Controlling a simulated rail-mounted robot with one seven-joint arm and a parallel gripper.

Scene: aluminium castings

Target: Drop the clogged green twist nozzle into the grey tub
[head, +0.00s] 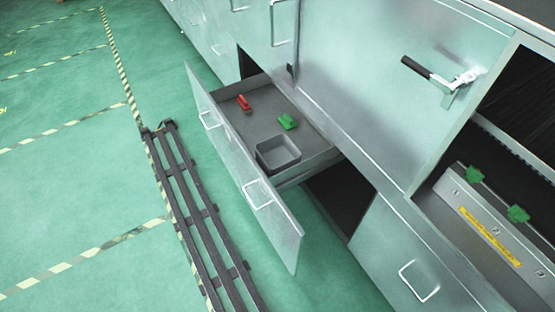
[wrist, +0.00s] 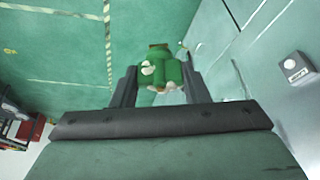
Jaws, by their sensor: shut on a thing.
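My gripper (wrist: 159,76) is in the wrist view only, shut on a green twist nozzle (wrist: 160,66) held between its two dark fingers. The nozzle has a pale patch on its face and a brownish end. The grey tub (head: 278,165) is a small open square box in the near part of an open drawer (head: 252,105) in the head view. The tub looks empty. Neither my gripper nor the held nozzle shows in the head view, and the tub is not seen in the wrist view.
A red part (head: 244,103) and another green part (head: 287,121) lie in the drawer beyond the tub. Two green parts (head: 474,174) (head: 518,214) sit on a machine at right. A black-gripped handle (head: 430,74) sticks out from the cabinet. A dark rail (head: 190,195) runs along the floor.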

